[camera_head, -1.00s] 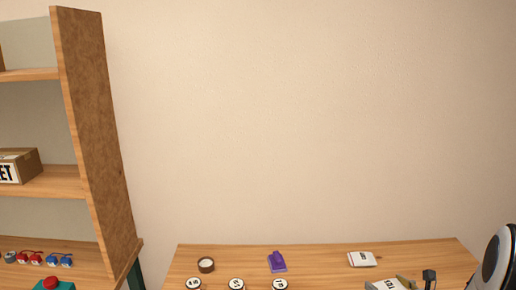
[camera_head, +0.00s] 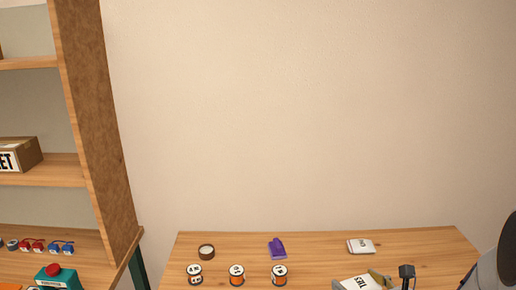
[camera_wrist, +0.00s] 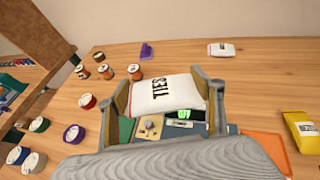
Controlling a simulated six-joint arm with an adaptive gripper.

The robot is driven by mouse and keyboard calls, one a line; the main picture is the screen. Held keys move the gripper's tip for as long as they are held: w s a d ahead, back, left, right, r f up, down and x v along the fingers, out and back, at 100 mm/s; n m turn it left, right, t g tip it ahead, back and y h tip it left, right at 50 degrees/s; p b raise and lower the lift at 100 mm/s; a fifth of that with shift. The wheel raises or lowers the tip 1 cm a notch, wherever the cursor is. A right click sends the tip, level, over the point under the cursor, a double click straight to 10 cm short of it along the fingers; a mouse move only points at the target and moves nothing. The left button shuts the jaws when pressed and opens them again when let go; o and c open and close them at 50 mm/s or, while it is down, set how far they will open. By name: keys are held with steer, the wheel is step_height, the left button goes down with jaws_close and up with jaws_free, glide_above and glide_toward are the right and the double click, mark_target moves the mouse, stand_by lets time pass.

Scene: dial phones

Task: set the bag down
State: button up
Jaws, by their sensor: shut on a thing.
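A white bag with dark lettering (camera_wrist: 165,95) is held between the two fingers of my gripper (camera_wrist: 162,98) in the wrist view. The fingers press on its left and right sides. The bag also shows at the bottom edge of the head view (camera_head: 357,284), with part of my gripper (camera_head: 378,279) beside it. In the wrist view, a device with a lit green display (camera_wrist: 184,114) and a beige panel with a knob (camera_wrist: 149,126) lies beyond and below the bag. The bag and fingers hide part of it. I cannot tell the bag's height above the table.
Several spools and round tins stand on the left of the wooden table (camera_wrist: 190,58). A purple item (camera_head: 277,248) and a small white packet (camera_head: 361,246) lie toward the back. A yellow bag (camera_wrist: 301,130) and an orange-marked area (camera_wrist: 265,147) are at right. A shelf (camera_head: 92,120) stands left.

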steer(key=shift+w+a+r, duration=0.1)
steer(key=shift+a+r, duration=0.1)
steer(key=shift+r, duration=0.2)
steer(key=shift+w, duration=0.15)
steer(key=shift+w+a, duration=0.15)
steer(key=shift+w, duration=0.35)
steer(key=w+a+f+n+g+y, duration=0.15)
steer(key=w+a, duration=0.35)
steer(key=w, duration=0.7)
steer(key=w+a+f+n+g+y, duration=0.1)
steer(key=w+a+f+n+y, duration=0.1)
steer(key=w+a, duration=0.8)
steer(key=w+a+f+n+y, duration=0.2)
steer(key=w+a, duration=0.8)
steer(key=a, duration=0.7)
steer(key=shift+f+g, duration=0.35)
steer(key=shift+f, duration=0.45)
steer(key=shift+d, duration=0.1)
steer(key=shift+f, duration=3.15)
